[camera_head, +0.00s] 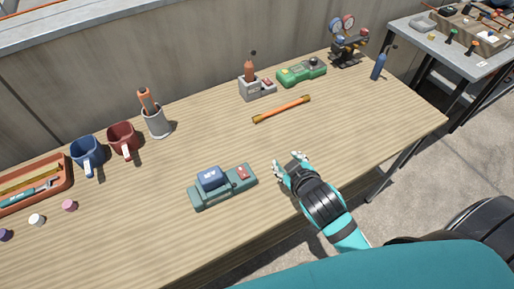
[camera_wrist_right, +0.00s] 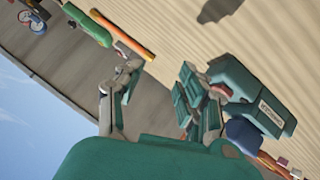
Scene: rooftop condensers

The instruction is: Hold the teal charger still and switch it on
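The teal charger (camera_head: 232,194) lies on the wooden table, left of my right gripper (camera_head: 293,164). A dark blue battery block (camera_head: 211,178) sits on its left part, and a red switch (camera_head: 243,171) shows on its right part. In the right wrist view the charger (camera_wrist_right: 262,104) is at the right, partly hidden behind a finger, with the blue block (camera_wrist_right: 242,131) at its lower side. My right gripper (camera_wrist_right: 162,78) is open and empty there, its fingers spread apart. It appears apart from the charger. My left gripper is in neither view.
On the table (camera_head: 140,235) are an orange bar (camera_head: 282,109), a green device (camera_head: 302,72), a grey holder (camera_head: 257,90), a pen cup (camera_head: 156,122), a red mug (camera_head: 122,138), a blue mug (camera_head: 87,155) and an orange tray (camera_head: 60,181). The table around the charger is clear.

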